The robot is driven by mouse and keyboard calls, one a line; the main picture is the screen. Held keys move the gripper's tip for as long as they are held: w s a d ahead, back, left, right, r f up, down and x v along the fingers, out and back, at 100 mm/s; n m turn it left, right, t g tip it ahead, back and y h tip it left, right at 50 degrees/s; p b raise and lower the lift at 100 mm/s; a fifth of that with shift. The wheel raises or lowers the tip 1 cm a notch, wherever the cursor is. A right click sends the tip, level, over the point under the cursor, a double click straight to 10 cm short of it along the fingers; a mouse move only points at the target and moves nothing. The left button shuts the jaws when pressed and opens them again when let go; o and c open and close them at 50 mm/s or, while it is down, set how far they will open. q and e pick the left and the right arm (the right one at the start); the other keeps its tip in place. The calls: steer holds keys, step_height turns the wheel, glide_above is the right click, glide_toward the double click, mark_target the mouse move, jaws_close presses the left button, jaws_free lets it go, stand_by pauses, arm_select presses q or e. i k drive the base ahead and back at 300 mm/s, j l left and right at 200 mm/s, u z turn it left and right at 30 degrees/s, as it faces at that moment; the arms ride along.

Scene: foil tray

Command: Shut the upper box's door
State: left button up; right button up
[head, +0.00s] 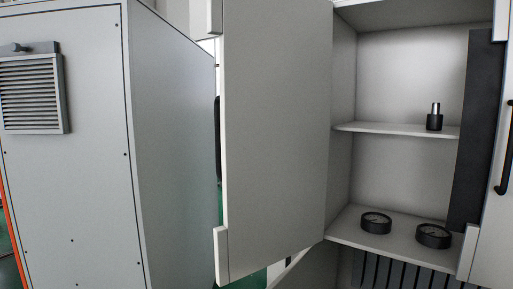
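The upper box (395,65) is a pale grey cabinet with its inside showing. Its door (275,140) is a large flat grey panel, swung open on the left side of the opening. A second panel with a black bar handle (505,150) shows at the right edge; I cannot tell whether it is also part of the box's door. Neither of my grippers is in the head view.
A shelf (395,129) holds a small black and silver part (434,117). Two round black gauges (376,222) lie on the box's floor. A tall grey cabinet with a vent (30,93) stands at the left. Dark slats show below the box.

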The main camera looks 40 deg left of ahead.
mark_target(274, 102)
steer(key=k+j+z, duration=0.15)
steer(key=j, duration=0.25)
steer(key=k+j+z, duration=0.15)
steer(key=j, duration=0.2)
steer(key=k+j+z, duration=0.15)
steer(key=j, duration=0.2)
steer(key=i+j+z, duration=0.15)
steer(key=j, duration=0.3)
steer(key=j+z, duration=0.15)
steer(key=j, duration=0.3)
steer(key=i+j+z, duration=0.15)
steer(key=j, duration=0.35)
steer(key=k+j, duration=0.15)
steer(key=j, duration=0.2)
